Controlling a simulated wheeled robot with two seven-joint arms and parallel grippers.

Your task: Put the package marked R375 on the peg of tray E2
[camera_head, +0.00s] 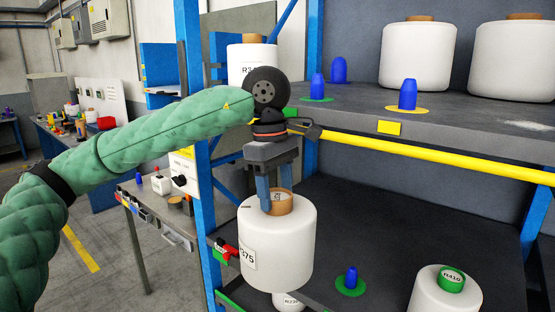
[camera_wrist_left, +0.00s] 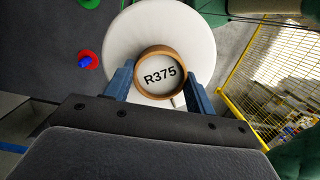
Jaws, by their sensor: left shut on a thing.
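The white package marked R375 (camera_head: 287,248) hangs upright from my left gripper (camera_head: 278,200), in front of the shelf rack. The gripper is shut on its brown core tube (camera_head: 280,203). In the left wrist view the fingers (camera_wrist_left: 158,88) flank the core, with R375 (camera_wrist_left: 118,42) readable inside. Bare blue pegs stand on the shelves: one on a yellow base (camera_head: 408,95), one on a green base (camera_head: 318,88) and another behind it (camera_head: 338,70) above, and one on a green base (camera_head: 350,278) below. No tray marked E2 is readable. My right gripper is not in view.
White packages fill the upper shelf's right (camera_head: 418,57) and left (camera_head: 252,60). Below are package R410 (camera_head: 447,290) and a partly hidden package (camera_head: 289,300). A yellow bar (camera_head: 420,155) edges the upper shelf. A blue post (camera_head: 195,150) stands left of the held package.

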